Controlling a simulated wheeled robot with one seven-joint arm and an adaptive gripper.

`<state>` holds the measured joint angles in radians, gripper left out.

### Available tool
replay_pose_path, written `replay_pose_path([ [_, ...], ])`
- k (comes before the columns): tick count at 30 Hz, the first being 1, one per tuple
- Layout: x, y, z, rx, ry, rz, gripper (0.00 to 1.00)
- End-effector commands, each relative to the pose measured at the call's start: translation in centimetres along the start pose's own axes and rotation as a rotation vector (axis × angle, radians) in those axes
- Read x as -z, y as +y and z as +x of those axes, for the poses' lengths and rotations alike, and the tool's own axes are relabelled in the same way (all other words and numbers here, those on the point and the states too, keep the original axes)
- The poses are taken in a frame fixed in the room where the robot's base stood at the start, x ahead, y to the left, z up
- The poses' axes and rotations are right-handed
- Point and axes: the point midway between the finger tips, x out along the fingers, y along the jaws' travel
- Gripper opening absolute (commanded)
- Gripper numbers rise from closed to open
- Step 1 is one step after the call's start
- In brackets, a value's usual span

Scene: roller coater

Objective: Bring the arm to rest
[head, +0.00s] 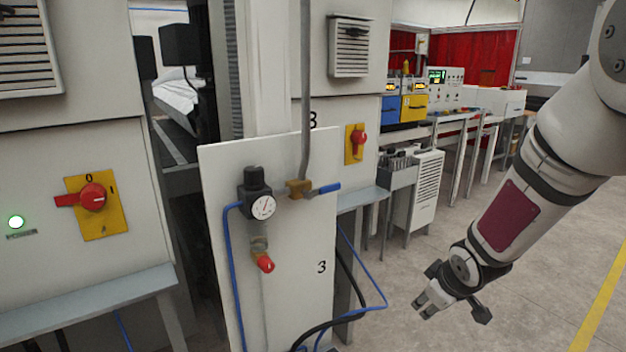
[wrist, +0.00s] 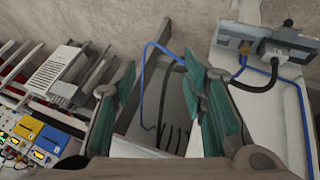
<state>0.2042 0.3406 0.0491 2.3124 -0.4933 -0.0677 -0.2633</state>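My arm comes in from the upper right of the head view and slopes down to the left. My gripper (head: 424,305) hangs at its lower end over the bare floor, right of the white panel (head: 305,250) and apart from it. In the wrist view my gripper (wrist: 162,82) shows two teal-padded fingers spread apart. No object is held between them. Blue and black hoses show in the gap, beyond the fingers.
The panel carries a pressure gauge (head: 264,207), a blue-handled valve (head: 322,189) and hoses. Red rotary switches (head: 93,197) sit on the machine at left. Benches with blue and yellow boxes (head: 413,108) stand behind. Floor (head: 530,300) at right is clear.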

Motion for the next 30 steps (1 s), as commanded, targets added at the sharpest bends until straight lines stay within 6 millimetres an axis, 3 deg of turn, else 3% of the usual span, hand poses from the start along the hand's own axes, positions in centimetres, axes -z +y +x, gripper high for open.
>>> replay_pose_path([
  [1,0.3,0.4,-2.5,-0.022,-0.011,0.026,0.40],
  [8,-0.6,0.0,-11.9,-0.069,-0.081,0.178,0.40],
  [14,-2.3,-2.3,-19.5,-0.070,-0.119,0.320,0.40],
  [18,-4.1,-4.9,-24.3,-0.046,-0.135,0.418,0.40],
  [24,-6.9,-9.2,-29.8,0.017,-0.151,0.534,0.40],
  [30,-8.8,-12.2,-32.5,0.072,-0.164,0.593,0.40],
])
